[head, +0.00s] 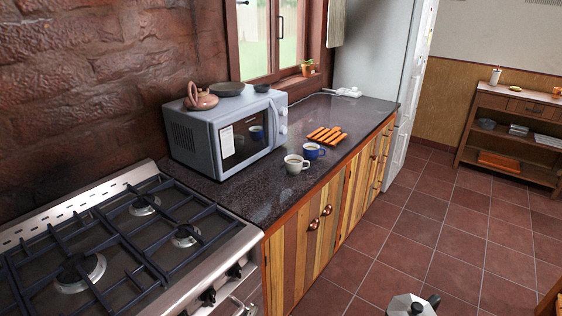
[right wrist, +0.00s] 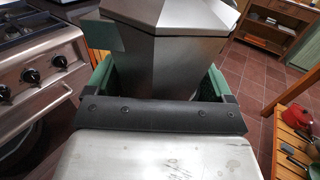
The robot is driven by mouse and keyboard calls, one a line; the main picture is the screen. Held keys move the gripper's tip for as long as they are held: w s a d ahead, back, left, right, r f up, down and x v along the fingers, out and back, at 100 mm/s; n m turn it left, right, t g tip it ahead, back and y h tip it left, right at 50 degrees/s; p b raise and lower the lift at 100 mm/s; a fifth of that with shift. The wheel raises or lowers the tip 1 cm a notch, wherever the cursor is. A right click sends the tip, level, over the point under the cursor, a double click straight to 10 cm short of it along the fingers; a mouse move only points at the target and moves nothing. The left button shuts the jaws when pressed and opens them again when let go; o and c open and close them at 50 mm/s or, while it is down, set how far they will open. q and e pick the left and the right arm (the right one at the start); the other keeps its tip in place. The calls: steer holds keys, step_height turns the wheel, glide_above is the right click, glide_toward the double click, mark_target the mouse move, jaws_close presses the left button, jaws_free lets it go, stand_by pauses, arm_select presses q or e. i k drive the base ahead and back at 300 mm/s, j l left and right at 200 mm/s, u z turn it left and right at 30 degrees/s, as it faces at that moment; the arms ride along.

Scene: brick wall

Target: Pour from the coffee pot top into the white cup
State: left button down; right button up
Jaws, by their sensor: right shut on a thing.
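The coffee pot top (head: 408,306) is silver and faceted with a dark handle, at the bottom edge of the head view, over the floor in front of the counter. It fills the top of the right wrist view (right wrist: 185,50). My right gripper (right wrist: 157,82) has its green fingers on either side of the pot and is shut on it. The pot's lower part is hidden behind the gripper. The white cup (head: 296,165) stands upright on the dark counter, near its front edge, well apart from the pot. My left gripper is not in view.
A blue cup (head: 313,151) stands just behind and right of the white cup. A microwave (head: 203,135) is at their left, and a tray of orange sticks (head: 327,136) lies behind them. The stove (head: 110,250) is at the left. The tiled floor (head: 400,235) before the counter is clear.

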mark_target(297, 166)
steer(key=i+l+u, duration=0.1)
steer(key=u, duration=0.3)
steer(key=i+l+u, duration=0.1)
steer(key=u, duration=0.25)
steer(key=i+l+u, duration=0.1)
steer(key=u, duration=0.3)
steer(key=i+l+u, duration=0.2)
steer(key=l, duration=0.35)
steer(key=l+u, duration=0.2)
steer(key=l, duration=0.35)
steer(key=i+l+u, duration=0.2)
steer(key=l, duration=0.35)
steer(key=k, duration=0.05)
